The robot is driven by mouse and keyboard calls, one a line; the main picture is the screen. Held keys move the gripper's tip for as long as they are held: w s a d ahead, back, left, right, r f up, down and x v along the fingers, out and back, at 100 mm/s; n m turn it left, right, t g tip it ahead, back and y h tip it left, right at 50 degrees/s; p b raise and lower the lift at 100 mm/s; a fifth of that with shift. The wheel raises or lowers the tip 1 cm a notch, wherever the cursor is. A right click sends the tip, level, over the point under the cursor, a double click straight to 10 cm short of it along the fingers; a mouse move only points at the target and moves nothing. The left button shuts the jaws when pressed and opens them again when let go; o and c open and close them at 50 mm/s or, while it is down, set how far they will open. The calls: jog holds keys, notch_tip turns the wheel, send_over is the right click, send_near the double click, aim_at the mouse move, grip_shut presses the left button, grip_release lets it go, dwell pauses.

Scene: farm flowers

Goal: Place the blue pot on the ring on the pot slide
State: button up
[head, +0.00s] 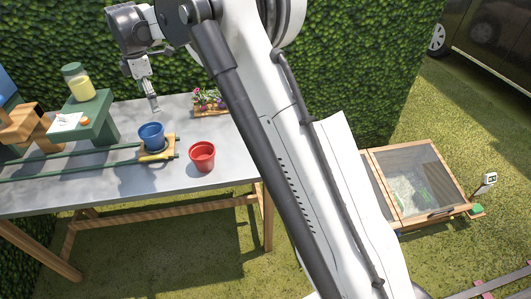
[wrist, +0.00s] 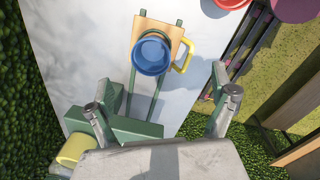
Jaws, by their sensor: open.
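The blue pot (head: 152,134) stands upright at the wooden pot slide (head: 172,141), near the right end of two green rails. In the wrist view the blue pot (wrist: 151,57) sits over the slide's board (wrist: 175,30), with a green ring arc (wrist: 146,36) showing around its upper edge. Its base is hidden, so I cannot tell how fully it is seated. A yellow handle (wrist: 185,56) is beside the pot. My gripper (head: 154,108) is above the pot and apart from it; in the wrist view its fingers (wrist: 161,98) are spread with nothing between them.
A red pot (head: 202,156) stands right of the slide on the grey table (head: 225,170). A flower tray (head: 209,108) is behind. A green stand (head: 90,115) with a yellow jar (head: 78,84) is left. A hedge (head: 60,30) closes the back.

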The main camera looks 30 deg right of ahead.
jog(key=s+d+r+m+t, duration=0.2)
jog(key=s+d+r+m, duration=0.4)
jog(key=s, duration=0.5)
jog(key=s+d+r+m+t, duration=0.1)
jog(key=s+d+r+m, duration=0.3)
jog(key=s+d+r, duration=0.5)
jog(key=s+d+f+m+t, duration=0.1)
jog(key=s+d+f+m, duration=0.1)
jog(key=s, duration=0.5)
jog(key=s+d+f+m+t, duration=0.1)
jog(key=s+f+m, duration=0.3)
jog(key=s, duration=0.4)
jog(key=s+d+f+m+t, duration=0.1)
jog(key=s+f+m, duration=0.3)
jog(key=s, duration=0.4)
jog(key=shift+s+d+f, duration=0.25)
jog(key=shift+d+f, duration=0.1)
jog(key=shift+d, duration=0.45)
